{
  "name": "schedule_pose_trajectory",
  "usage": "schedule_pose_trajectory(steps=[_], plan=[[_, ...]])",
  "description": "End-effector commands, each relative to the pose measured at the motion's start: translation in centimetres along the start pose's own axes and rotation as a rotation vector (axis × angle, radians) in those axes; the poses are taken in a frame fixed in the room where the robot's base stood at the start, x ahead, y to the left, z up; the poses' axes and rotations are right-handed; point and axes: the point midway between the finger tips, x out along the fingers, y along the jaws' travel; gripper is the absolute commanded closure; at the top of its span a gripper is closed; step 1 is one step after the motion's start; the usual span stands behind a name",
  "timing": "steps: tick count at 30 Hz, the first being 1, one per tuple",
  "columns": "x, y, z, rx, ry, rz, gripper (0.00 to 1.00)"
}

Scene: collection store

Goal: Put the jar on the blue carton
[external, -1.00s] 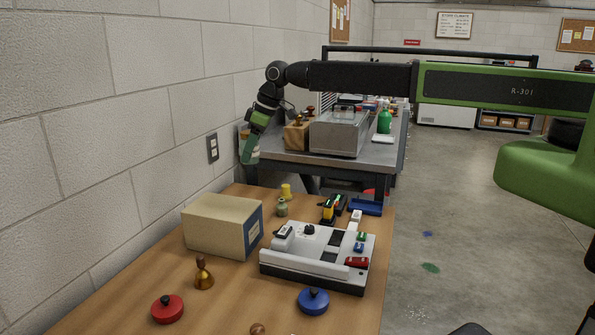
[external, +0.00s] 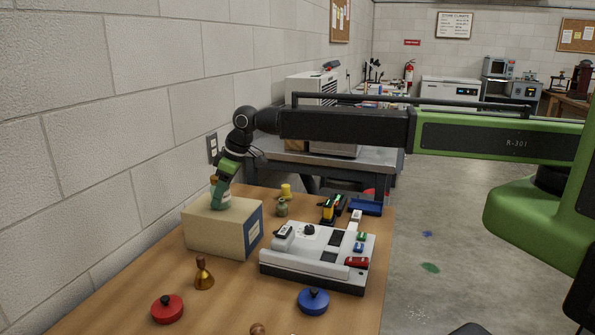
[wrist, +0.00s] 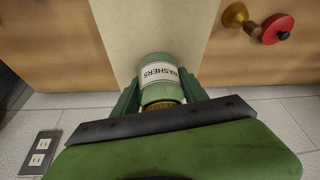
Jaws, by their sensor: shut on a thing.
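The jar is green with a white "WASHERS" label and a cork-coloured lid. In the wrist view, the jar (wrist: 158,76) sits between the fingers of my gripper (wrist: 160,92), which is shut on it. In the external view, my gripper (external: 219,184) holds the jar (external: 220,201) over the top of the carton, toward its back. The carton (external: 215,232) is a tan box with a blue end face; its tan top (wrist: 120,30) shows beneath the jar in the wrist view. I cannot tell whether the jar's base touches it.
Right of the carton stands a grey-white device (external: 310,265). A small green pot (external: 282,208) and a yellow piece (external: 286,191) are behind. In front are a brass bell (external: 204,275), a red knobbed disc (external: 167,309) and a blue one (external: 313,301). A block wall borders the left.

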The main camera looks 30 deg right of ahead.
Motion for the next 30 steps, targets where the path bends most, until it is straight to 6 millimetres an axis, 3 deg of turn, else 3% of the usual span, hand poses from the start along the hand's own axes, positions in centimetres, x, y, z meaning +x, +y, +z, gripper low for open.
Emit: schedule_pose_trajectory(steps=[10,11,15,25,30], plan=[[0.4,0.0,0.2,0.000,0.000,0.000,0.97],[0.3,0.0,0.1,0.000,0.000,0.000,0.47],[0.2,0.0,0.1,0.000,0.000,0.000,0.28],[0.1,0.0,0.1,0.000,0.000,0.000,0.28],[-1.4,0.0,-0.1,0.000,0.000,0.000,0.28]])
